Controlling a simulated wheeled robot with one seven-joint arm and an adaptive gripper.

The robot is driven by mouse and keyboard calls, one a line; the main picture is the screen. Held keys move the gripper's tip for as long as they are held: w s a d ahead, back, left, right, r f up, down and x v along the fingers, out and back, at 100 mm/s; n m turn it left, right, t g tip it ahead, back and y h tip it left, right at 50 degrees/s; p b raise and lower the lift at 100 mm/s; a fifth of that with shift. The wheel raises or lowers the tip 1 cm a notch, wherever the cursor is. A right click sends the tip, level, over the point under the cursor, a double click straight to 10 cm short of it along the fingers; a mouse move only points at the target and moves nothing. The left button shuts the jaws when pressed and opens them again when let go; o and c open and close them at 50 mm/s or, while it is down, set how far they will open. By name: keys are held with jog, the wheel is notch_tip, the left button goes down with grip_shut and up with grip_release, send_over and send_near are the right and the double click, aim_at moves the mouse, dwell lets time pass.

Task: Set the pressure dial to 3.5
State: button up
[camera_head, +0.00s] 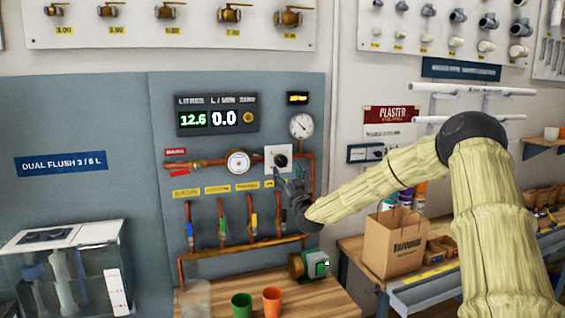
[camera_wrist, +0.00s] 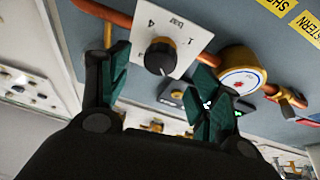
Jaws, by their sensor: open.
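In the head view the dial (camera_head: 280,160) sits on the grey panel, right of the round meter. My gripper (camera_wrist: 161,66) is open, its green fingers on either side of the knob in the wrist view. No clear contact shows, and the knob's exact setting is too small to read. In the head view my gripper (camera_head: 288,187) is just below the dial, its fingers partly unclear.
A pressure gauge (camera_head: 301,125) is above right of the dial. A round meter (camera_head: 238,162) and copper pipes lie to its left. A display (camera_head: 217,115) reads 12.6 and 0.0. A green pump (camera_head: 315,265) and cups (camera_head: 272,302) stand on the bench below.

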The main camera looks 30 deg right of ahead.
aim_at(282, 164)
jog(key=shift+p+x, duration=0.9)
jog(key=shift+x, duration=1.9)
jog(key=c, duration=1)
jog(key=shift+c, duration=0.2)
jog(key=shift+f+m+b, duration=0.1)
jog(key=shift+m+b, duration=0.2)
jog(key=shift+b, duration=0.05)
